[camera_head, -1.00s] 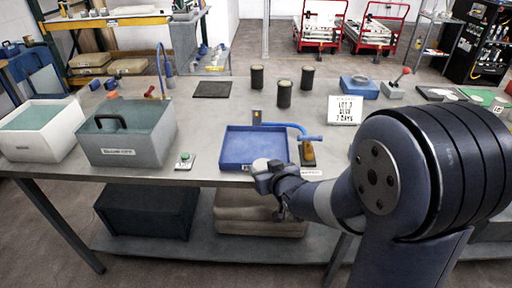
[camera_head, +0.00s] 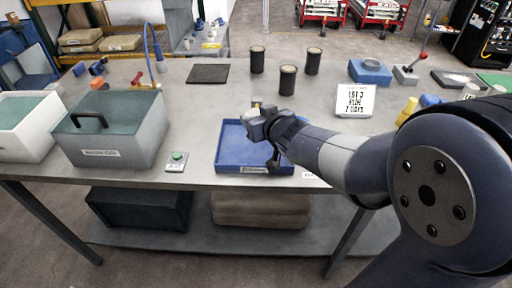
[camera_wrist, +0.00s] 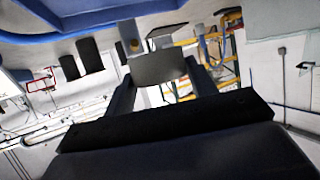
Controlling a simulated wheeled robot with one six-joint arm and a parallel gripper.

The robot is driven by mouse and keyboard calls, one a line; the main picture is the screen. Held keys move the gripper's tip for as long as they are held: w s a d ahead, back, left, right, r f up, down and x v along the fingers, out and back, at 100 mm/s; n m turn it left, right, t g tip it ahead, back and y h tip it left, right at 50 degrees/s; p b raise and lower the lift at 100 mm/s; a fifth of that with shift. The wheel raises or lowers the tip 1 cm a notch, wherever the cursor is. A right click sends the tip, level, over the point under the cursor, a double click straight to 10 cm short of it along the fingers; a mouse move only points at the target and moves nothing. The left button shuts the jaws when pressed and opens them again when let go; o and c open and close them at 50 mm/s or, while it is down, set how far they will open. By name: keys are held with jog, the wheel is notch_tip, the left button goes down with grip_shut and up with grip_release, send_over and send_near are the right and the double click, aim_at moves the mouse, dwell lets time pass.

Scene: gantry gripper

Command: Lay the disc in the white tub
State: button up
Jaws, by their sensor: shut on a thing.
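The white tub (camera_head: 47,137) stands at the far left of the table, partly cut off by the picture's edge, with a green-teal surface inside. My gripper (camera_head: 257,122) is above the blue tray, well to the right of the tub. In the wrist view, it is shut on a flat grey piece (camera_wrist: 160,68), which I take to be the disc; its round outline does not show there. In the head view the held piece is mostly hidden by my gripper.
A grey tub (camera_head: 150,135) with a black handle stands between the white tub and the blue tray (camera_head: 228,160). Several dark cylinders (camera_head: 288,81) and a sign (camera_head: 354,100) stand behind. A blue hooked pipe (camera_head: 152,45) rises behind the grey tub.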

aim_at(258, 153)
jog(key=shift+f+b, duration=2.2)
jog(key=shift+f, duration=2.6)
jog(key=shift+f, duration=0.1)
jog(key=shift+f+b, duration=0.2)
jog(key=shift+b, duration=0.1)
jog(key=o, duration=1.1)
jog(key=shift+r, duration=0.1)
